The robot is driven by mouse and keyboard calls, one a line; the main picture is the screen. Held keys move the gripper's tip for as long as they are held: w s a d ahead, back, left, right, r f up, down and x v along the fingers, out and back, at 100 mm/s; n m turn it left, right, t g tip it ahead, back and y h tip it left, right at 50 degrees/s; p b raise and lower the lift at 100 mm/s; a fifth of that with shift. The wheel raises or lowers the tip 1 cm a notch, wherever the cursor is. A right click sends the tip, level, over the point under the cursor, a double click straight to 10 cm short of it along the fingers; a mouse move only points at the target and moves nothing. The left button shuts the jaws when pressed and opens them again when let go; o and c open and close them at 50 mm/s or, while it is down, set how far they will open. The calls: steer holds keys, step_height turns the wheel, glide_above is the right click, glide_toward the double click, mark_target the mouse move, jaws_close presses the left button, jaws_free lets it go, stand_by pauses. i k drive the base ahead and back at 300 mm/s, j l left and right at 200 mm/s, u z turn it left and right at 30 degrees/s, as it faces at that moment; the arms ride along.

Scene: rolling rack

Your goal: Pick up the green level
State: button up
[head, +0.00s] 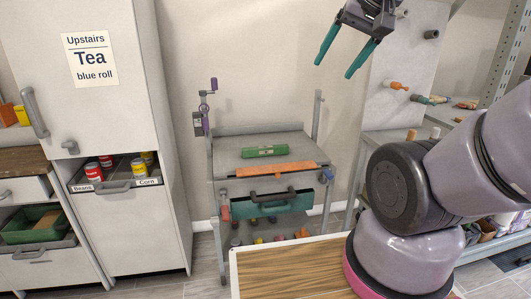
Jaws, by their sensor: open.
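The green level (265,151) lies flat on the top shelf of the grey rolling rack (229,158), near its middle. An orange bar (276,169) lies in front of it along the shelf's front edge, apart from the level. My gripper (336,60) is at the top of the view with its two green fingers spread and nothing between them. It is up and to the right of the level in the picture, well apart from it. The level is fully visible.
A tool hangs on the rack's left post (202,110); another post (317,113) rises at the right. A tall cabinet (130,220) stands left, with a drawer of cans (107,162). A pegboard (384,62) with tools stands right. A wooden surface (290,268) lies in front.

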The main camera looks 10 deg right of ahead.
mark_target(271, 150)
steer(key=i+l, duration=0.1)
steer(key=i, duration=0.4)
steer(key=i+l, duration=0.1)
steer(key=i, duration=0.4)
steer(key=i+l, duration=0.1)
steer(key=i, duration=0.4)
steer(key=j+u, duration=0.05)
